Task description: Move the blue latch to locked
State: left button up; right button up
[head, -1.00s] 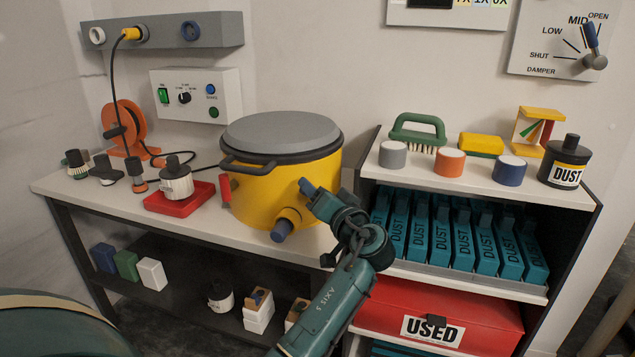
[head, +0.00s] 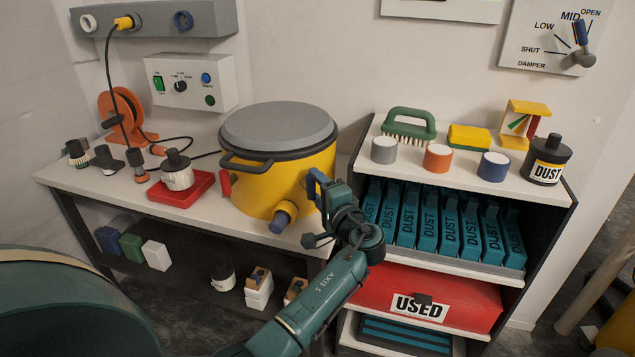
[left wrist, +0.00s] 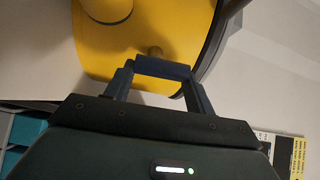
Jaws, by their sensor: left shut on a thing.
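The yellow drum (head: 262,187) with a grey lid stands on the bench. The blue latch (head: 312,186) is on its right side, and in the left wrist view it is a dark blue bar (left wrist: 163,68) against the yellow wall. My left gripper (head: 320,184) is at the drum's right side, shut on the latch; its fingers (left wrist: 160,80) stand at the two ends of the bar. The fingers partly hide the latch, so I cannot tell its exact setting. A red latch (head: 224,183) shows on the drum's left side. My right gripper is not in view.
A blue-ended port (head: 280,221) sticks out low on the drum, close to my left arm. Right of the arm stands a shelf with teal dust cartridges (head: 447,225) and a red used box (head: 440,292). A red tray (head: 184,190) with a jar is left of the drum.

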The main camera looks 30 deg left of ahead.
pick_arm(q)
jog(key=shift+f+m, duration=0.1)
jog(key=shift+m, duration=0.3)
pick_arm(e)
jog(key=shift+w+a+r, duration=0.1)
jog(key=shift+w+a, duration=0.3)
pick_arm(q)
jog(key=o, duration=1)
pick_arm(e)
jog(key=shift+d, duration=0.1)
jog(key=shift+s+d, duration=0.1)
